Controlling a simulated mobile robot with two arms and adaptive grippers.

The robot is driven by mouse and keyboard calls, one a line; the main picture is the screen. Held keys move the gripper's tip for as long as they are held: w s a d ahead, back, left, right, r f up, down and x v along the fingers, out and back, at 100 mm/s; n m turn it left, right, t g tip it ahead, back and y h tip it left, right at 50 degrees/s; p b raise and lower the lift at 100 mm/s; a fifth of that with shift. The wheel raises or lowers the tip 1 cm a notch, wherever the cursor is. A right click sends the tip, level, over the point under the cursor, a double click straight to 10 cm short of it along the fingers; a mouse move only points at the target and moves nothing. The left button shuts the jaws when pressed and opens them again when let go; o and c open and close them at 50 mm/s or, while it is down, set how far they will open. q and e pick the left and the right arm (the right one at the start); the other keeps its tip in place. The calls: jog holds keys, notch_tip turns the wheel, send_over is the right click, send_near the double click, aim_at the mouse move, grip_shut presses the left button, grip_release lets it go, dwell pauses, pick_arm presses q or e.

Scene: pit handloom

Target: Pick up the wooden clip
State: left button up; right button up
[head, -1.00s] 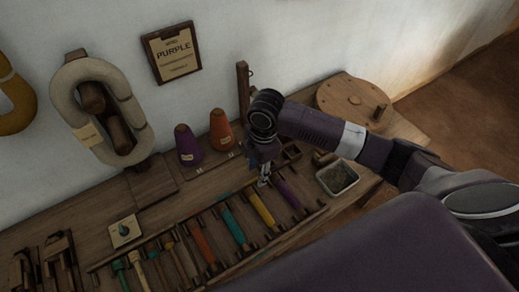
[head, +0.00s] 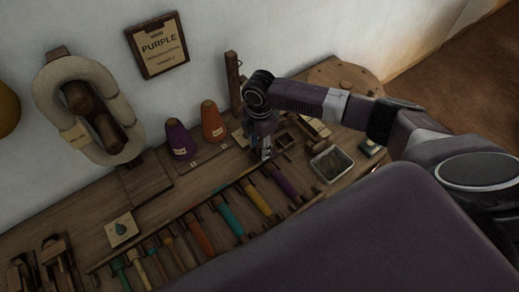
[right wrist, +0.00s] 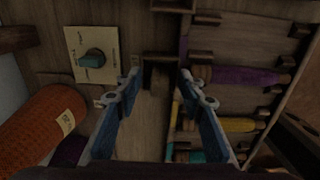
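My right gripper (head: 265,153) hangs low over the bench, between the orange cone and the bobbin rack. In the right wrist view its two blue fingers (right wrist: 158,82) are apart. A small brown wooden block (right wrist: 157,77), which looks like the wooden clip, shows between and just beyond the fingertips. I cannot tell whether either finger touches it. In the head view the gripper hides that spot. My left gripper is not in view.
The rack holds several coloured bobbins, with a purple bobbin (right wrist: 245,76) closest to the gripper. An orange cone (head: 212,122) and a purple cone (head: 180,140) stand behind. A card with a teal knob (right wrist: 92,60) and a grey tray (head: 331,164) are nearby.

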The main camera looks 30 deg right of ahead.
aim_at(260, 145)
jog(key=shift+c, duration=0.6)
jog(key=c, duration=0.8)
notch_tip(260, 145, up, 20)
